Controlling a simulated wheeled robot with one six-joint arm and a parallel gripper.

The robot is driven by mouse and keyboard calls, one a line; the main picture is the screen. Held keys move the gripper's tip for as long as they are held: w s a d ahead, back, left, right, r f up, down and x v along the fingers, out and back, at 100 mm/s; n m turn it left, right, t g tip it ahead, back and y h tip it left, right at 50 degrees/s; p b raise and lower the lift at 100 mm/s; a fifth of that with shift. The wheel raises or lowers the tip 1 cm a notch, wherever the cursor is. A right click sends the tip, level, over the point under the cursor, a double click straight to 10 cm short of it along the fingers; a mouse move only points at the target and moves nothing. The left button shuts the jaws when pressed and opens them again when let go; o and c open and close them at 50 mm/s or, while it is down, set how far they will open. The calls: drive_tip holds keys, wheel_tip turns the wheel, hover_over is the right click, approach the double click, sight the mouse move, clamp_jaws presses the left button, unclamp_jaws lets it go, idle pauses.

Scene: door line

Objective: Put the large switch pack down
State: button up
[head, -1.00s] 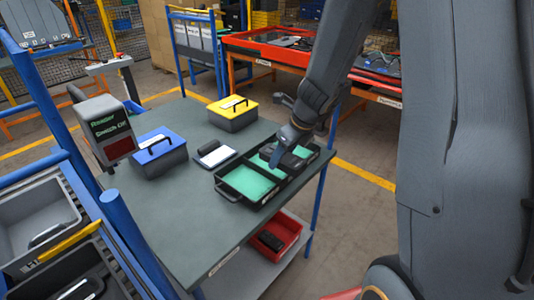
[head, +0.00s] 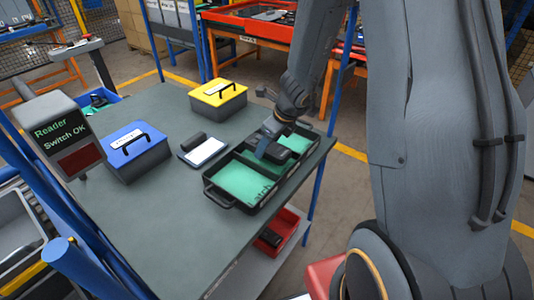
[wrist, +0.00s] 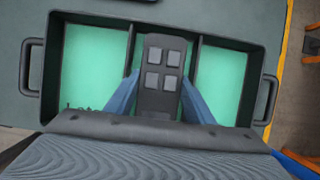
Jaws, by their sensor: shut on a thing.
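The large switch pack (wrist: 162,76) is black with several grey buttons, seen from above in the wrist view. It also shows in the head view (head: 275,152), partly hidden by my gripper. My gripper (wrist: 160,98) is shut on it, with a blue finger on each side; in the head view the gripper (head: 265,143) is over the tray. The black tray (wrist: 52,70) has green-floored compartments, and the pack is at the narrow middle one, between two dividers. I cannot tell whether it touches the floor. The tray also shows in the head view (head: 285,181).
The tray sits on a grey table (head: 180,210). Left of it are a white-topped device (head: 206,152), a blue case (head: 137,155) and a yellow case (head: 219,96). A reader (head: 65,135) shows "Switch OK". A red bin (head: 270,240) sits on the shelf below.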

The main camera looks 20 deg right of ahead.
drive_tip(key=shift+f+b, duration=0.4)
drive_tip(key=shift+f, duration=0.9)
drive_tip(key=shift+f, duration=0.15)
drive_tip(key=o, duration=1.1)
drive_tip(key=shift+o, duration=0.2)
